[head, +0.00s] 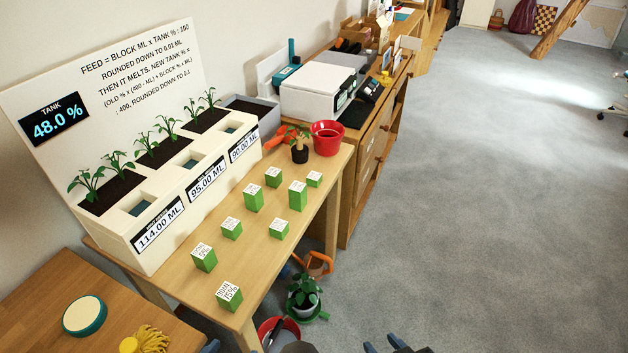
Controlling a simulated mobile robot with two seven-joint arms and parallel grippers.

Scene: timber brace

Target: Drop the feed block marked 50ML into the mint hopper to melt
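Several green feed blocks with white printed tops stand spread over the wooden table; most labels are too small to read. The nearest block (229,295) and the one behind it (204,257) carry larger print, but I cannot tell surely which says 50ML. The white planter (150,258) has three square hopper openings, with plates reading 114.00 ML (158,225), 95.00 ML (207,179) and 90.00 ML (244,144). The mint name is not legible. My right gripper (384,346) shows at the bottom edge, fingers apart and empty. My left gripper (211,346) barely shows, lower left.
The tank display (55,122) reads 48.0 %. A red pot (326,138) and a small potted plant (299,152) stand at the table's far end. A watering can, plant and red bucket (278,332) are on the floor beside the table. The grey floor at right is clear.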

